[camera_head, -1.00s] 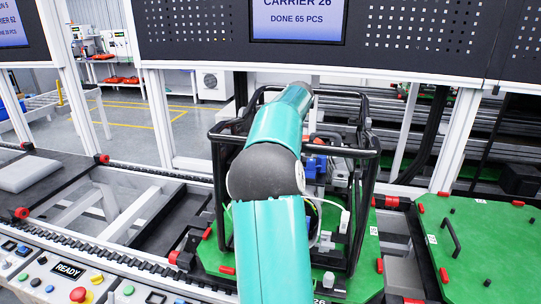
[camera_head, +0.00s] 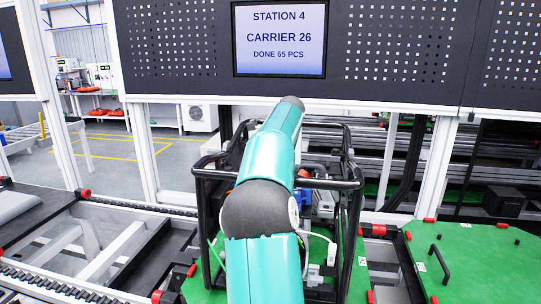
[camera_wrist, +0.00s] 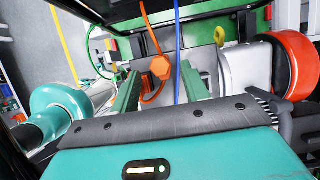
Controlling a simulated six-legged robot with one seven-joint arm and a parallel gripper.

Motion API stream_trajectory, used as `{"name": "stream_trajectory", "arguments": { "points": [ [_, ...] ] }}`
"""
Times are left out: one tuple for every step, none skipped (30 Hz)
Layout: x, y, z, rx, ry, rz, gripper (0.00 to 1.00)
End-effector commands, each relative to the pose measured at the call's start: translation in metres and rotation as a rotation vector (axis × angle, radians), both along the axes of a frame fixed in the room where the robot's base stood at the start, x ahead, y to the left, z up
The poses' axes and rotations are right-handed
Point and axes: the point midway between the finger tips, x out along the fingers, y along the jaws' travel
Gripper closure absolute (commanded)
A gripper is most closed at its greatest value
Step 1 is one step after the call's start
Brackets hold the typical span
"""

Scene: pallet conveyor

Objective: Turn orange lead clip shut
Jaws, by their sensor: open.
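The orange clip (camera_wrist: 161,68) shows in the wrist view as a small faceted knob with an orange lead looping below it and rising above it. My gripper (camera_wrist: 160,74) has two green fingers, open and apart, one on each side of the clip. Whether either finger touches the clip I cannot tell. A blue lead (camera_wrist: 177,50) runs just right of the clip, and a green lead (camera_wrist: 91,42) curves at the left. In the head view my teal arm reaches into a black tube frame (camera_head: 352,185) and hides the clip and gripper.
A red-orange round part (camera_wrist: 297,66) and a silver cylinder (camera_wrist: 236,72) stand close on the right in the wrist view. A yellow tag (camera_wrist: 219,36) is behind. In the head view, a green pallet (camera_head: 480,255) lies right and a screen (camera_head: 280,40) hangs above.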

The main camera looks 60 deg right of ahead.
Motion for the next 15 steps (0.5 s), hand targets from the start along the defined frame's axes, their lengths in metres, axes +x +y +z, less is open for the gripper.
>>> {"name": "stream_trajectory", "arguments": {
  "points": [
    [-0.005,-0.003,0.011,-0.003,-0.001,-0.002,0.55],
    [-0.007,-0.005,0.017,-0.004,-0.002,-0.002,0.55],
    [-0.01,-0.006,0.025,-0.003,-0.002,-0.002,0.55],
    [-0.012,-0.007,0.032,-0.004,-0.002,-0.002,0.55],
    [-0.014,-0.008,0.037,-0.003,-0.002,-0.002,0.55],
    [-0.017,-0.009,0.045,-0.002,-0.001,-0.002,0.55],
    [-0.019,-0.01,0.05,-0.003,-0.001,-0.002,0.55],
    [-0.021,-0.01,0.054,-0.003,-0.001,-0.001,0.55],
    [-0.022,-0.011,0.059,-0.003,-0.001,0.0,0.55],
    [-0.024,-0.012,0.062,-0.002,-0.001,-0.001,0.55],
    [-0.025,-0.012,0.065,-0.002,-0.001,0.0,0.55],
    [-0.026,-0.013,0.068,-0.001,0.0,0.0,0.55],
    [-0.026,-0.013,0.07,-0.001,0.0,0.0,0.55],
    [-0.027,-0.013,0.072,0.0,0.0,0.0,0.55],
    [-0.028,-0.013,0.073,0.0,0.0,-0.001,0.55]
  ]
}}
